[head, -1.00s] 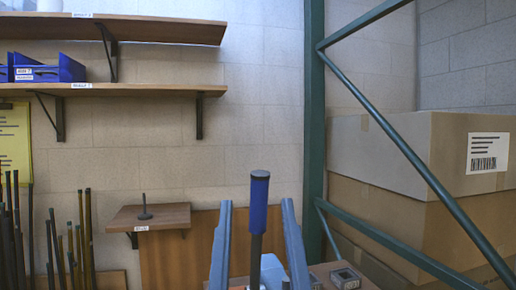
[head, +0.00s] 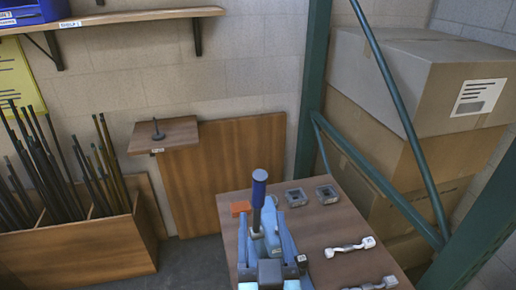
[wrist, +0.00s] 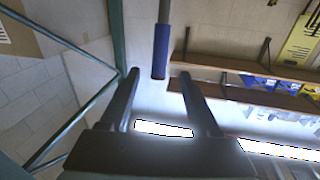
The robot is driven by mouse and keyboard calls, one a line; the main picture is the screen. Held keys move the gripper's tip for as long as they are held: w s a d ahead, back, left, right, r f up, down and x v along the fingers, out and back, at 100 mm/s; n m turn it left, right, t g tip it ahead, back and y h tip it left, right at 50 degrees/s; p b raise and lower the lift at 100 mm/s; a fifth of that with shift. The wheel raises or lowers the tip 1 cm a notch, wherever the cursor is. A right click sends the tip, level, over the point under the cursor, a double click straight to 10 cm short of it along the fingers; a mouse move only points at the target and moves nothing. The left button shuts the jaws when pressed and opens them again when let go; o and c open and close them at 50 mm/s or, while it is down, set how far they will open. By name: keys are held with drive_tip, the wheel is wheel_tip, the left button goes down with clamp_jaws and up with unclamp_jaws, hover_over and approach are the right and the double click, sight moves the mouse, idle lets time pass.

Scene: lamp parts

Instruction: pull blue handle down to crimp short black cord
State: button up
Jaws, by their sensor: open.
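The blue handle (head: 259,188) stands nearly upright on a dark shaft at the left part of the wooden table (head: 312,225). My gripper (head: 258,207) is open, with its fingers on either side of the shaft below the blue grip in the head view. In the wrist view, the blue handle (wrist: 161,50) comes between the tips of my open gripper (wrist: 159,74), with a gap on both sides. My arm and gripper hide the base of the handle. I cannot make out the short black cord.
Two grey square parts (head: 296,197) and an orange block (head: 240,208) lie on the table. White pieces (head: 350,247) lie at its right. A green post (head: 312,85) and cardboard boxes (head: 425,75) stand behind right. A bin of rods (head: 85,245) stands left.

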sight(258, 178)
drive_tip(key=w+p, duration=0.1)
drive_tip(key=w, duration=0.3)
drive_tip(key=w+p, duration=0.1)
drive_tip(key=w, duration=0.3)
drive_tip(key=w+p, duration=0.1)
drive_tip(key=w, duration=0.3)
drive_tip(key=shift+w+a+p, duration=0.35)
drive_tip(key=shift+w+a, duration=0.05)
drive_tip(key=shift+f, duration=0.1)
clamp_jaws()
idle(1.0)
